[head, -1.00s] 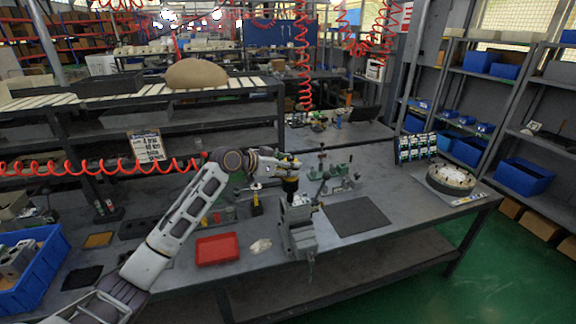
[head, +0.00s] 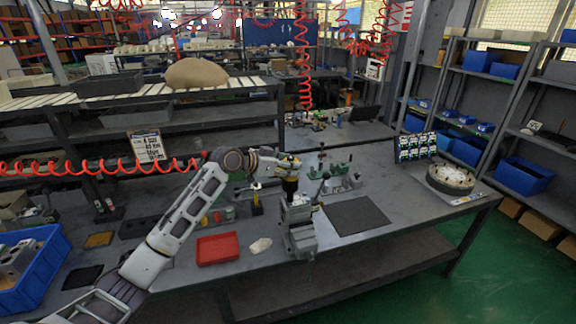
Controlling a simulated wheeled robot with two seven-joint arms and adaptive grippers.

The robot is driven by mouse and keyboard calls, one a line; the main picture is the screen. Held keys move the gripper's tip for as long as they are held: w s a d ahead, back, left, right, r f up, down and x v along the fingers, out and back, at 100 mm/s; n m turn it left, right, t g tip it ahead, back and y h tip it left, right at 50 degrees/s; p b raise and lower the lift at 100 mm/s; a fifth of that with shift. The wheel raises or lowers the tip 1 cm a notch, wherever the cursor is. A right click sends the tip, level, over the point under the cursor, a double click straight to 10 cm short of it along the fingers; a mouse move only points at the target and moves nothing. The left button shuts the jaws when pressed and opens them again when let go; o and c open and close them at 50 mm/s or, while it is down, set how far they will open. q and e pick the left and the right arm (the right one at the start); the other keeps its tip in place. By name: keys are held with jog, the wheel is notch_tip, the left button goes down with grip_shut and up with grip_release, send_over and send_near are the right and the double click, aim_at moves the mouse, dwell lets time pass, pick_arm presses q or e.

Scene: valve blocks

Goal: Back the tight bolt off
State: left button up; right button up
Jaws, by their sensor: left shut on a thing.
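My left gripper (head: 288,163) reaches in from the left over the bench. It is shut on a dark upright piece with a yellow part (head: 290,184), which looks like a tool. This piece stands directly above the grey vise (head: 301,238) at the bench's front edge. The bolt is too small or hidden to make out, and I cannot tell whether the tool touches it. The block in the vise cannot be told apart clearly. My right gripper is not in view.
A red tray (head: 218,249) and a pale cloth-like item (head: 260,246) lie left of the vise. A dark mat (head: 356,216) lies right of it. Green fixtures (head: 340,178) stand close behind. A round dial-like part (head: 450,179) sits far right. A blue bin (head: 32,268) is far left.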

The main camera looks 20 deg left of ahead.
pick_arm(q)
jog(key=shift+f+b, duration=0.45)
jog(key=shift+f, duration=0.2)
dwell(0.8)
jog(key=shift+r, duration=0.1)
dwell(0.8)
jog(key=shift+s+f+p, duration=0.15)
jog(key=shift+f+p, duration=0.15)
jog(key=shift+f, duration=0.4)
dwell(3.4)
jog(key=shift+r+p, duration=0.2)
jog(key=shift+p, duration=0.1)
dwell(1.2)
